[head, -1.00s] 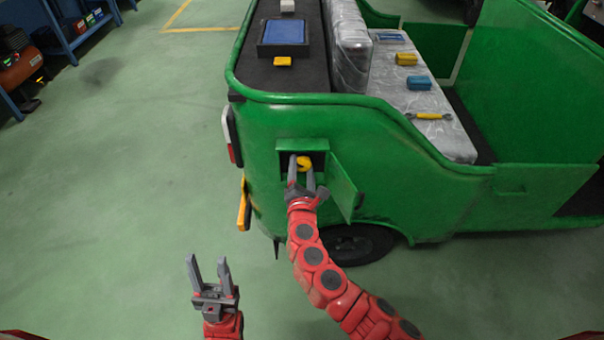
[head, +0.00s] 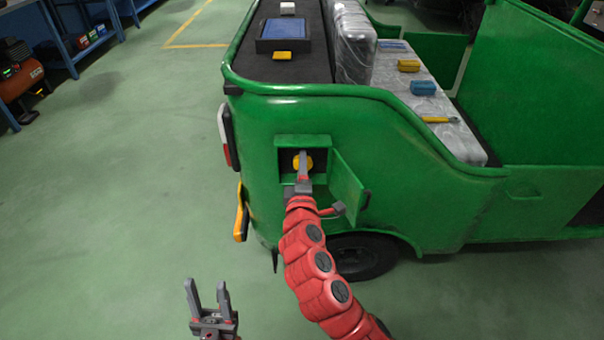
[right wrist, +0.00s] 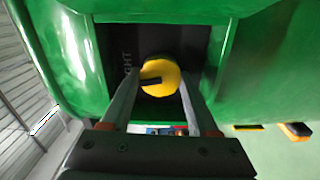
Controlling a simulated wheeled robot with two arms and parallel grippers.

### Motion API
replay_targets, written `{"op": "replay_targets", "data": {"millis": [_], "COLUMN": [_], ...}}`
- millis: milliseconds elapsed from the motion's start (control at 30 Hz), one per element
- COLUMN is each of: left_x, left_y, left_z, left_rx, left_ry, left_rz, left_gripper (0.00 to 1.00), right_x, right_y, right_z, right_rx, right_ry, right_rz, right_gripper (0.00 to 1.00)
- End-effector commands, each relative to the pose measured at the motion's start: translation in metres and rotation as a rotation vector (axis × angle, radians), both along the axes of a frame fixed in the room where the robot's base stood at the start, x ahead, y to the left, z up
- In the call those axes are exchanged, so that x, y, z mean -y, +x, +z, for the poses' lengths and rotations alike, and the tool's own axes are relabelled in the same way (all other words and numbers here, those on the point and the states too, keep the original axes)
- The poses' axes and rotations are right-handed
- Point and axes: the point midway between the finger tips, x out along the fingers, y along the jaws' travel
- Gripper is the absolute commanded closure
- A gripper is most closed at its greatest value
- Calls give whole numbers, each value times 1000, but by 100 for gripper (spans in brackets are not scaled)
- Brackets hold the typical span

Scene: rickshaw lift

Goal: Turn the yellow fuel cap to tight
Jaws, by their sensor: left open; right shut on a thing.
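The yellow fuel cap (head: 305,161) sits in a square dark recess (head: 288,143) in the green rickshaw's side. In the right wrist view the round yellow cap (right wrist: 165,84) has a dark bar pointing left, toward partly readable lettering "GHT" (right wrist: 127,66) on the recess's back wall. My right gripper (head: 301,156) reaches into the recess and is shut on the cap. Its fingers (right wrist: 160,85) lie on either side of the cap. My left gripper (head: 206,287) is open and empty, low at the left, away from the rickshaw.
The green fuel door (head: 346,188) stands open just right of my right gripper. A yellow-orange part (head: 241,215) is at the rickshaw's left corner. Blue and yellow items lie on the grey seat (head: 400,75). The green floor (head: 110,190) at left is clear.

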Motion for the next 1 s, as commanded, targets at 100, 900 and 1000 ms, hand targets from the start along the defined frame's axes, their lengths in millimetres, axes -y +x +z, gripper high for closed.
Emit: {"op": "replay_targets", "data": {"millis": [100, 900, 1000], "left_x": [0, 0, 0], "left_y": [0, 0, 0], "left_z": [-11, -21, -21], "left_rx": [0, 0, 0], "left_ry": [0, 0, 0], "left_rz": [0, 0, 0], "left_gripper": [50, 50, 50], "right_x": [0, 0, 0], "right_y": [0, 0, 0], "right_z": [-3, 0, 0], "right_rx": [0, -2, -2], "right_ry": [76, 211, 210], "right_rz": [0, -1, -1], "right_gripper": [95, 95, 31]}}
